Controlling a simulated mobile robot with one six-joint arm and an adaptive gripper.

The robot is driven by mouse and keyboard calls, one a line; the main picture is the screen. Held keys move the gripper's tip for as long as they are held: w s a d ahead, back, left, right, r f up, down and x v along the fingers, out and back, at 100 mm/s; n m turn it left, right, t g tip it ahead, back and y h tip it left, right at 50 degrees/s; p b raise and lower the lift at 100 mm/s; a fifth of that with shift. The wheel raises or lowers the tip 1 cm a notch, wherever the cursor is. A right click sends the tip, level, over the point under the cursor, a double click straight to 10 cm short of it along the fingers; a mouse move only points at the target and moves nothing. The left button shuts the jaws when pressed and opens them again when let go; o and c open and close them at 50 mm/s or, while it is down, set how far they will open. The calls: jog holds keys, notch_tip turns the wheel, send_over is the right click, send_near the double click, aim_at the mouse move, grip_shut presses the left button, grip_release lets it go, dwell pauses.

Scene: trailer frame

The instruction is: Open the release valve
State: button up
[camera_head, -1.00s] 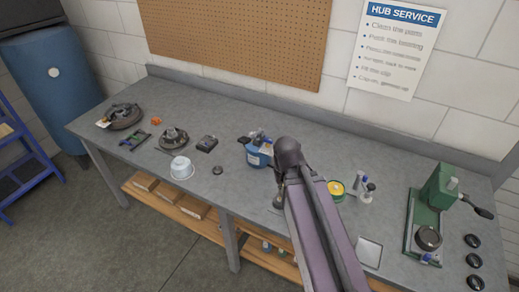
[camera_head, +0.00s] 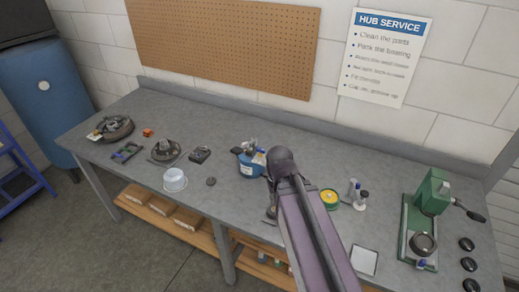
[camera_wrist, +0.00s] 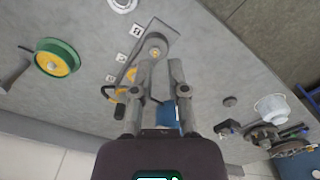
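No part can be surely told as the release valve in these views. My gripper (camera_wrist: 161,70) points down over the workbench in the wrist view, its two fingers apart with nothing seen held between them. Just beyond the fingertips is a grey fixture (camera_wrist: 163,37) with a round yellowish part (camera_wrist: 154,52), partly covered by the fingers. Small marked tags (camera_wrist: 136,31) lie along its side. A blue object (camera_wrist: 185,112) shows behind the right finger. In the head view my arm hides the gripper's fingers and the bench beneath.
The grey workbench (camera_head: 215,210) carries a blue container (camera_head: 247,166), a green and yellow tin (camera_head: 329,197), a white bowl (camera_head: 175,180) and a green press (camera_head: 429,198). Several black discs lie at the right. A pegboard (camera_head: 225,45) and a sign (camera_head: 387,55) hang behind.

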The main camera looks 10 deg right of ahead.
aim_at(260, 149)
jog(key=shift+o, duration=1.2)
jog(key=w+r+n+p, duration=0.3)
jog(key=w, duration=0.7)
jog(key=w+r+n+p, duration=0.4)
jog(key=w, duration=0.6)
jog(key=w+r+n+p, duration=0.3)
jog(key=w, duration=0.7)
jog(key=shift+d+r+n+p, duration=0.3)
jog(key=shift+d+r+p, duration=0.05)
jog(key=shift+r+p, duration=0.05)
jog(key=shift+f, duration=0.15)
notch_tip(260, 149, down, 14)
jog(key=b, duration=1.4)
jog(key=shift+r, duration=0.25)
jog(key=shift+s, duration=0.1)
grip_shut()
